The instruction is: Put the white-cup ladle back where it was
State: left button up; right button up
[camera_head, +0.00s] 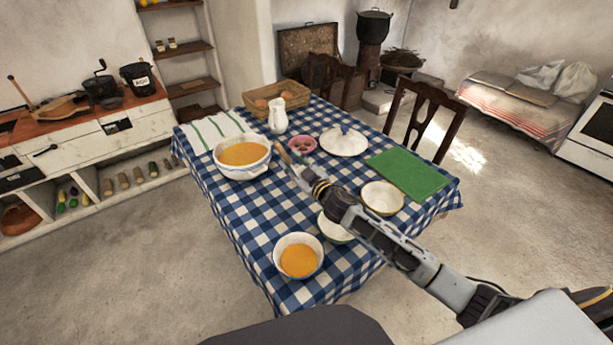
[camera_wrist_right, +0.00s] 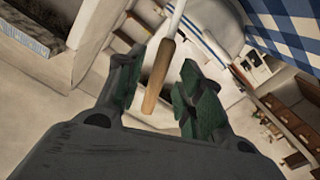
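In the right wrist view, a ladle's light wooden handle (camera_wrist_right: 158,78) with a thin white shaft (camera_wrist_right: 178,16) lies between my right fingers. Its cup is out of this view. The right gripper (camera_wrist_right: 163,60) looks open, with a gap between the handle and the fingers. In the head view, the right gripper (camera_head: 291,167) is over the table, just right of a large white pot (camera_head: 230,169) of orange soup. The wooden handle (camera_head: 282,153) shows at its tip. I cannot make out the white cup. My left gripper is not in view.
The checked table (camera_head: 241,222) holds a soup-filled bowl (camera_head: 281,266), an empty cream bowl (camera_head: 382,198), a bowl (camera_head: 333,234) partly behind my arm, and a green mat (camera_head: 410,175). A white lid (camera_head: 344,143), pink bowl (camera_head: 302,145), white jug (camera_head: 277,116) and basket (camera_head: 262,101) stand farther back.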

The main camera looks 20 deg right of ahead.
jog(key=v, duration=0.7)
dwell(0.5)
